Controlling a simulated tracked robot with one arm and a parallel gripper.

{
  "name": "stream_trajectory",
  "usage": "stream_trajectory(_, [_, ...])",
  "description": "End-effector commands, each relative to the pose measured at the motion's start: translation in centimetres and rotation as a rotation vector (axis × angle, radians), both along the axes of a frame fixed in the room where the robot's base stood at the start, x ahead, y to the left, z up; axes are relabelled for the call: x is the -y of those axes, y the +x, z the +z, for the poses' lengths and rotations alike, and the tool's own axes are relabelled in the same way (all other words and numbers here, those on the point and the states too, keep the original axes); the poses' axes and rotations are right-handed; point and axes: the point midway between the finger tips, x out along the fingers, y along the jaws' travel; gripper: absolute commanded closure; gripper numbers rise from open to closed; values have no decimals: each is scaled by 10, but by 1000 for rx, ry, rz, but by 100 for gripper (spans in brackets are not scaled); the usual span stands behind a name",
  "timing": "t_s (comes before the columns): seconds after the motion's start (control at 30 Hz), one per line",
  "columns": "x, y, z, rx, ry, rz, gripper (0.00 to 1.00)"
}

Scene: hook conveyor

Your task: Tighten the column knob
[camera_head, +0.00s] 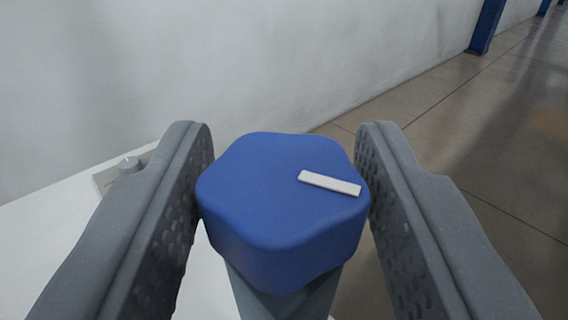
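The column knob (270,185) is a blue, lobed cap with a short white bar mark on its top, right of the middle. The mark lies tilted slightly down to the right. The knob sits on a grey-blue stem (285,300), seen just below it. My gripper (285,150) has its two grey, dimpled fingers on either side of the knob, left and right. Both finger pads appear to press against its side lobes, and no gap shows between. The lower stem is cut off by the bottom edge.
A pale wall (250,60) stands behind. Brown tiled floor (500,170) is open at the right, with blue posts (485,25) far back.

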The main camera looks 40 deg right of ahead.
Motion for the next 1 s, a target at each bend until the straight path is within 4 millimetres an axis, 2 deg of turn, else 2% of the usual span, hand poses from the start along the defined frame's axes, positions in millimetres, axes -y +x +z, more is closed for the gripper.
stream_trajectory(0.03, [0,0,0,0,0,0,73])
stream_trajectory(0.1, [0,0,0,0,0,0,88])
stream_trajectory(0.37, [-1,1,2,-2,2,-15,88])
stream_trajectory(1.0, [-1,3,5,3,3,-212,88])
